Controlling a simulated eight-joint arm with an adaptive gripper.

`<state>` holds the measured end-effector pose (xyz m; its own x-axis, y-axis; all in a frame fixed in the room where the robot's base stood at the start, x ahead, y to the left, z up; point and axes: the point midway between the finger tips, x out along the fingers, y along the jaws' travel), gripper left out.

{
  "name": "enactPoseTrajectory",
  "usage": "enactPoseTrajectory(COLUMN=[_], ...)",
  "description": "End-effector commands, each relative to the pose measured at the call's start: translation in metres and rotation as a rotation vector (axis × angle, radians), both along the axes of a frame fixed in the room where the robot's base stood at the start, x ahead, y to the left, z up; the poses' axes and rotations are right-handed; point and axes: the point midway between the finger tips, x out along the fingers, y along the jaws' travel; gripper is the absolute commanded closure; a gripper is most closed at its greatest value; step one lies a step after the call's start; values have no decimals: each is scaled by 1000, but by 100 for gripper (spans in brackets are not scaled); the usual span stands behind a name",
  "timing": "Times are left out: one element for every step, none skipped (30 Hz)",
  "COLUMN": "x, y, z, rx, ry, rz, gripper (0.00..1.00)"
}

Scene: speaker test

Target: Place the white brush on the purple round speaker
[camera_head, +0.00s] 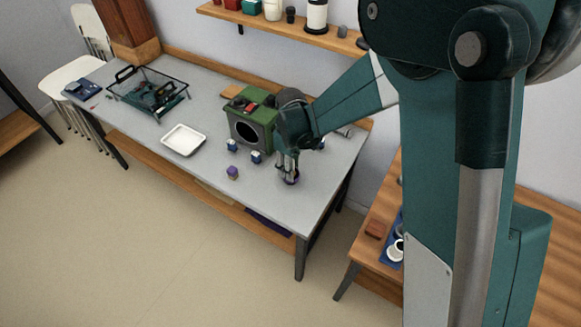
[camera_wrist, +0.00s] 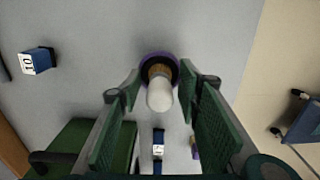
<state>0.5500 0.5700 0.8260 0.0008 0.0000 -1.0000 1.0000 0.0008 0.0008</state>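The purple round speaker (camera_wrist: 145,58) lies on the grey table under my gripper, its rim showing around the brush. It also shows below the fingers in the head view (camera_head: 292,181). The white brush (camera_wrist: 160,95), with a tan band, points its white end toward the wrist camera. It lines up over the speaker and looks upright; whether it touches the speaker is hidden. My gripper (camera_wrist: 160,80) has a finger on each side of the brush, with narrow gaps visible, so it looks open around it. The head view also shows my gripper (camera_head: 288,165) low over the table.
A green box speaker (camera_head: 248,125) stands left of my gripper. Small blue-and-white blocks (camera_head: 256,157) and a small purple item (camera_head: 232,172) are nearby. A white tray (camera_head: 183,140) and a black wire basket (camera_head: 148,92) are farther left. The table's front edge is close.

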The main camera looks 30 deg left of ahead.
Motion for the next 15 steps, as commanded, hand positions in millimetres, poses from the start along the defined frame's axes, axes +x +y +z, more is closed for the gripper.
enactPoseTrajectory(x=[0,0,0,0,0,0,0,0,0,0,0,0,0,0,0], y=[0,0,0,0,0,0,0,0,0,0,0,0,0,0,0], z=[1,2,3,4,6,9,11,14,19,22,26,31,36,40,47], rx=[0,0,0,0,0,0,0,0,0,0,0,0,0,0,0], ry=[0,0,0,0,0,0,0,0,0,0,0,0,0,0,0], rz=[0,0,0,0,0,0,0,0,0,0,0,0,0,0,0], gripper=[66,66,66,66,66,66,66,66,66,66,66,66,66,66,66])
